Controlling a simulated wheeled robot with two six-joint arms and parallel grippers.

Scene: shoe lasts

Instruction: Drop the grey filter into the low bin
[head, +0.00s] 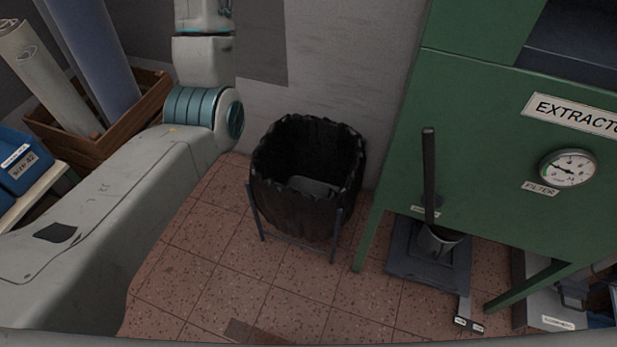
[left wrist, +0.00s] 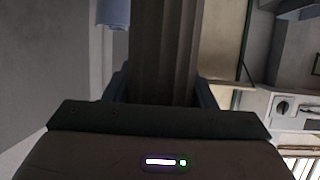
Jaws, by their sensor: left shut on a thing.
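The grey filter (left wrist: 165,35) is a long pleated piece that runs up through the middle of the left wrist view. My left gripper (left wrist: 163,88) is shut on it, with one finger on each side. In the head view my left arm rises out of the top of the picture, so the gripper and filter are hidden there. The low bin (head: 288,207) is a black, bag-lined bin in a thin metal stand on the tiled floor. Its mouth is open, and something dark grey and flat shows inside; I cannot tell what. My right gripper is not in view.
A green extractor cabinet (head: 480,130) with a gauge stands right of the bin. A wooden crate with rolls (head: 85,150) and blue boxes (head: 22,165) are at left. The floor before the bin is clear.

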